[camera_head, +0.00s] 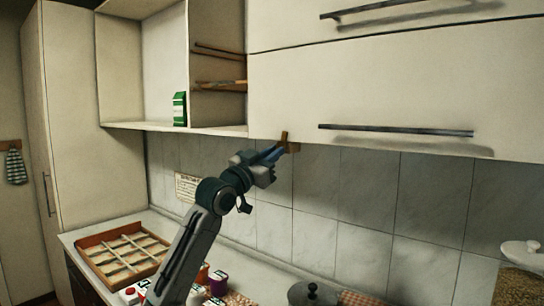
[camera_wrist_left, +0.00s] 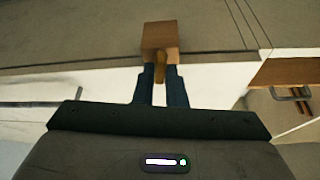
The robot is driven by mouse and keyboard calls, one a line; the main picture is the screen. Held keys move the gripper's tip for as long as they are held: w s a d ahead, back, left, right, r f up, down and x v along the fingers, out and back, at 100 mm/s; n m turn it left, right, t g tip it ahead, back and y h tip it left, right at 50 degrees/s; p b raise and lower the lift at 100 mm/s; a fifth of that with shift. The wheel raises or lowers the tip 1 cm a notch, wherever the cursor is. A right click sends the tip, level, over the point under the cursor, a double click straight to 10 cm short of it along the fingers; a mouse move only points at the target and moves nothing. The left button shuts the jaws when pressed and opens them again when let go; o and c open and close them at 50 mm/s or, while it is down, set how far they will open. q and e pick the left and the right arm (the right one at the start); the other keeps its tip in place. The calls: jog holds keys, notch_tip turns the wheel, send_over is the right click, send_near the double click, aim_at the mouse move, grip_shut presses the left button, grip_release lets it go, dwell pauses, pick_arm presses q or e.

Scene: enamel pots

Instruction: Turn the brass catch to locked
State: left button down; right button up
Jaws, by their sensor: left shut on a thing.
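The brass catch (camera_head: 285,141) is a small brownish piece at the lower left edge of the white cabinet front in the head view. In the left wrist view its brass lever (camera_wrist_left: 160,70) stands out from a wooden block (camera_wrist_left: 160,38). My left gripper (camera_head: 274,152) reaches up to it from below left, and its dark blue fingers (camera_wrist_left: 160,88) are shut on the lever. The fingers hide part of the lever. Whether the catch stands at locked I cannot tell. My right gripper is not in view.
Above are cabinet fronts with a long bar handle (camera_head: 395,130). An open shelf holds a green carton (camera_head: 180,108). On the counter below are a divided wooden tray (camera_head: 90,240), several small jars, a dark pot lid (camera_head: 313,292) and a glass jar (camera_head: 518,285).

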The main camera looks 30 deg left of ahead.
pick_arm(q)
jog(key=shift+d+f+n+y+b, duration=0.1)
jog(key=shift+n+y+b, duration=0.2)
jog(key=shift+n+y, duration=0.9)
jog(key=shift+n, duration=0.6)
jog(key=c, duration=1.5)
grip_release()
jog(key=b+v, duration=0.6)
jog(key=v, duration=0.4)
jog(key=shift+s+f+b, duration=0.25)
jog(key=shift+s+b, duration=0.05)
